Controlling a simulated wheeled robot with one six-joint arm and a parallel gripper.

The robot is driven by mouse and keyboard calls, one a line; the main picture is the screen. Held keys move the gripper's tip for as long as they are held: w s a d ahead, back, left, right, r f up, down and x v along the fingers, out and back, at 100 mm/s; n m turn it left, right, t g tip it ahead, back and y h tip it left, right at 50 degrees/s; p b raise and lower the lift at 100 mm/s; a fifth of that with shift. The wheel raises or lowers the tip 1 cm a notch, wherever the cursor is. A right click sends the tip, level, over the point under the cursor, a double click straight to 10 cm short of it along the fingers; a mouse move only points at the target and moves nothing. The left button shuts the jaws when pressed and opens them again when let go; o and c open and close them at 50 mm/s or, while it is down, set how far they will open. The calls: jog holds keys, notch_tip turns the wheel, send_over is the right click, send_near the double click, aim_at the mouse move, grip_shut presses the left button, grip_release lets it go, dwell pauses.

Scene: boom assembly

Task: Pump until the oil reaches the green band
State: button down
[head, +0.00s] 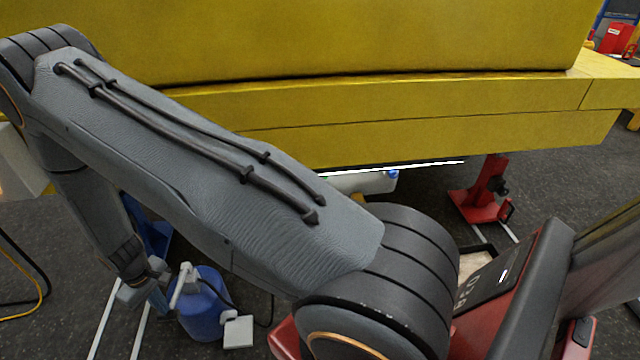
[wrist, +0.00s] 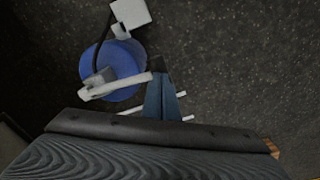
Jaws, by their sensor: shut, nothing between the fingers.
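A blue round tank with a pump (head: 203,312) stands on the floor at the lower left of the head view. It also shows in the wrist view (wrist: 118,62), seen from above. Its pale pump handle (wrist: 115,87) lies across it there, with one end close to my gripper's tips. My gripper (wrist: 160,65) is shut and empty beside that end; whether it touches the handle I cannot tell. In the head view my gripper (head: 145,284) hangs left of the tank. No oil level or green band can be made out.
A white box (head: 238,332) sits by the tank, joined by a dark hose. A large yellow boom (head: 400,105) spans above, with a red stand (head: 488,190) below it. A blue stand (head: 152,238) is partly behind my arm. Pale floor rails (head: 105,322) lie left of the tank.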

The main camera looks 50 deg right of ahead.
jog(key=shift+f+b, duration=1.4)
jog(key=shift+f, duration=1.15)
jog(key=shift+r, duration=0.15)
notch_tip(320, 180, up, 11)
jog(key=p, duration=0.6)
jog(key=shift+p, duration=0.4)
dwell(0.4)
